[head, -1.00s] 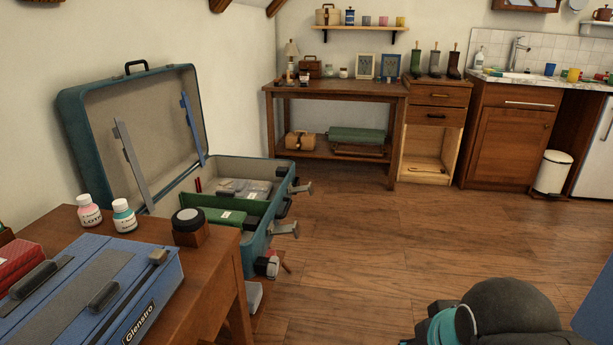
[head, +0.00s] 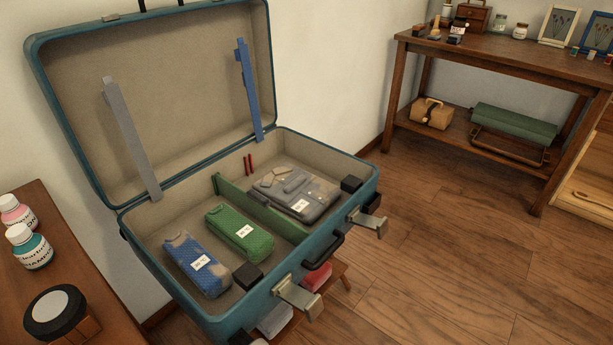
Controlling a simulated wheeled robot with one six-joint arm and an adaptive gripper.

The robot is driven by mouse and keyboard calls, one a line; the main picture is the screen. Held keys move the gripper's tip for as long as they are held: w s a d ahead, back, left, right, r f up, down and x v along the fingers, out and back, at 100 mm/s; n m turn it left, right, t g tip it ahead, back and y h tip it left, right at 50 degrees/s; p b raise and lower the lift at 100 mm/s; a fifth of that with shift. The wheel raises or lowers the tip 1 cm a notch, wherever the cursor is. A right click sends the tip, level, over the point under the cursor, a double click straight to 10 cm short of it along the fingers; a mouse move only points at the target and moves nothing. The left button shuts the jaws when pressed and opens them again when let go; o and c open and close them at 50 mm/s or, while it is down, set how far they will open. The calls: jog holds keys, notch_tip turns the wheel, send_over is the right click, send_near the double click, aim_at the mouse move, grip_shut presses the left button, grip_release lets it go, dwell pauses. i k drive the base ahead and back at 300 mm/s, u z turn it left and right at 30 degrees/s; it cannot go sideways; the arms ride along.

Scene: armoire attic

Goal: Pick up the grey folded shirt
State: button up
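The grey folded shirt (head: 297,192) lies flat in the far right compartment of the open teal suitcase (head: 171,286). It has a white label on its near side and a few small grey pieces on top. A green divider (head: 262,210) separates it from a green patterned bundle (head: 240,231) and a blue and grey bundle (head: 196,264). My gripper is not in view.
The raised lid (head: 170,75) stands behind the suitcase. Open metal latches (head: 300,297) stick out from its front. A wooden table with bottles (head: 32,247) is at left. A wooden bench (head: 440,131) stands at back right. Floor at right is clear.

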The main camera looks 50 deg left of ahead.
aim_at(305, 197)
jog(key=u, duration=0.7)
jog(key=i, duration=1.1)
jog(key=u, duration=0.85)
